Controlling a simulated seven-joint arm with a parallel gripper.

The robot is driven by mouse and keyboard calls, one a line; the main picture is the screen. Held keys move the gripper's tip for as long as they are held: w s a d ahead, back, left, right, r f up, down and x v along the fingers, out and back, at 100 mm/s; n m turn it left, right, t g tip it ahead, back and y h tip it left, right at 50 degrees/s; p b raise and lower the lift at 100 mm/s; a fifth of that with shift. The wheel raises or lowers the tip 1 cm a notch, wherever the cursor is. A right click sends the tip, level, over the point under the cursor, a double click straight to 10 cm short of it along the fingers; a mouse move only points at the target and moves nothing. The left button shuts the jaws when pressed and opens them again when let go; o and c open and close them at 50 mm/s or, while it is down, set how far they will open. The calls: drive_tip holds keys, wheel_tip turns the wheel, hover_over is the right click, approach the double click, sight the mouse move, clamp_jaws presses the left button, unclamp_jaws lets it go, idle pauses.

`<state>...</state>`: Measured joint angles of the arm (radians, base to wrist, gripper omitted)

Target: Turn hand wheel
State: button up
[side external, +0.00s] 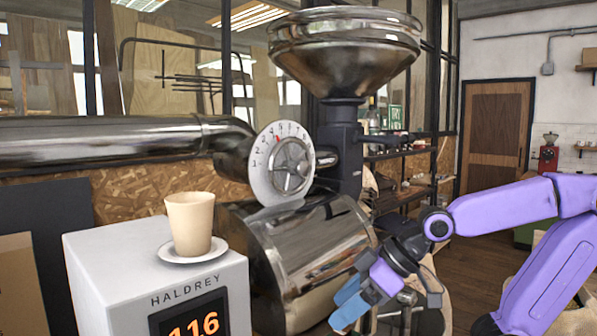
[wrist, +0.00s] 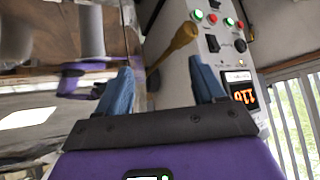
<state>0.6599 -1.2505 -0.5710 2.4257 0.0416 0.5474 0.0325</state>
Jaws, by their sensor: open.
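The hand wheel (side external: 291,166) is a dark metal spoked wheel in front of a pale round dial (side external: 262,180) with numbers and a small red mark. It sits at the end of a horizontal metal pipe, beside the roaster's funnel column. I cannot make it out in the wrist view. My gripper (side external: 347,303) has blue fingers and is low and right of the wheel, in front of the drum, well apart from the wheel. In the wrist view my gripper (wrist: 160,66) is open, with nothing held between its fingers.
The metal drum (side external: 300,255) lies below the wheel, and the funnel (side external: 345,50) rises above. A white box (side external: 90,255) with an orange "116" display carries a saucer (side external: 168,252) and a beige cup (side external: 190,222). The wrist view shows a wooden handle (wrist: 176,44) and a button panel (wrist: 222,40).

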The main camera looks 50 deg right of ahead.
drive_tip(key=w+d+r+m+t+h, duration=0.1)
drive_tip(key=w+d+r+m+t, duration=0.4)
drive_tip(key=r, duration=0.6)
drive_tip(key=m+t+h, duration=0.3)
drive_tip(key=t+h, duration=0.1)
drive_tip(key=t, duration=0.2)
approach(305, 166)
drive_tip(key=w, duration=1.2)
drive_tip(key=shift+f, duration=0.2)
drive_tip(key=shift+r, duration=0.1)
clamp_jaws()
